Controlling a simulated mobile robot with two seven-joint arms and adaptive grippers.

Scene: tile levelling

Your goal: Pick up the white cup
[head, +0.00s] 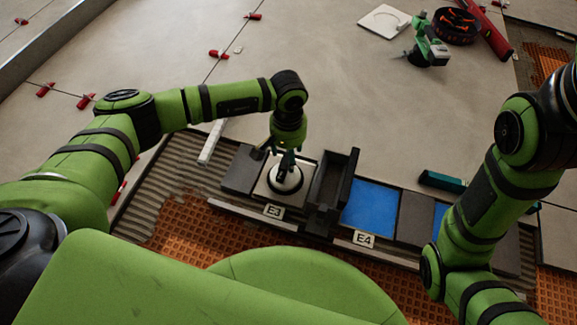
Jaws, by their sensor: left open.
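A small round white and black piece, which looks like the white cup (286,181), sits on a pale square pad in the bay marked E3 (272,211). My left gripper (284,163) points down right above it, with its fingers open. The fingers overlap the cup's upper part in this view, so I cannot tell whether they touch it. My right arm comes down the right side, and its gripper is out of view.
A black open-topped box (334,180) stands close to the right of the cup. Farther right are a blue panel (369,208) and the E4 label (364,239). The middle floor is clear.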

